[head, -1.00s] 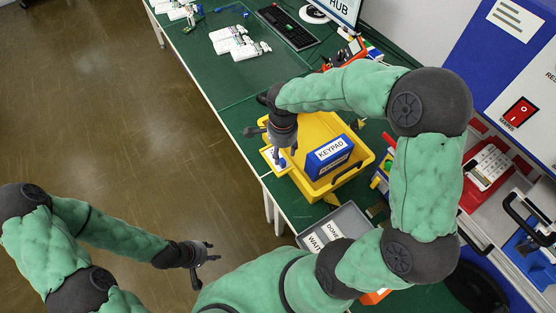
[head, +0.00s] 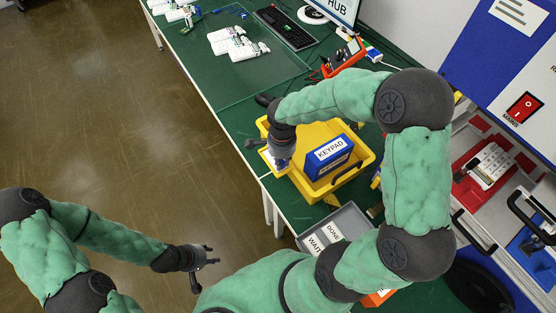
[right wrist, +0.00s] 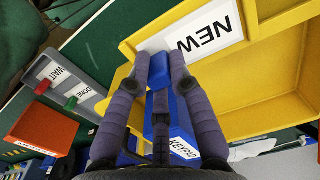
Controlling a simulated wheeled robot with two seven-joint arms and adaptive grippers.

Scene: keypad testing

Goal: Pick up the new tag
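The new tag is a white card lettered NEW (right wrist: 205,38) at the edge of the yellow bin (right wrist: 262,118); a small blue block (right wrist: 158,70) sits beside it. In the head view the bin (head: 362,160) stands on the green bench, and my right gripper (head: 279,162) is low over its left corner, largely hiding the tag. In the right wrist view my right gripper's fingertips (right wrist: 160,58) are on either side of the blue block. Whether they press on it is unclear. My left gripper (head: 208,266) is open and empty over the floor, away from the bench.
A blue KEYPAD box (head: 329,157) stands in the bin. A grey tray (head: 347,219) with WAIT and DONE labels is just in front. White devices (head: 238,45) and a keyboard (head: 286,27) lie at the back. A red fixture (head: 482,170) is at right.

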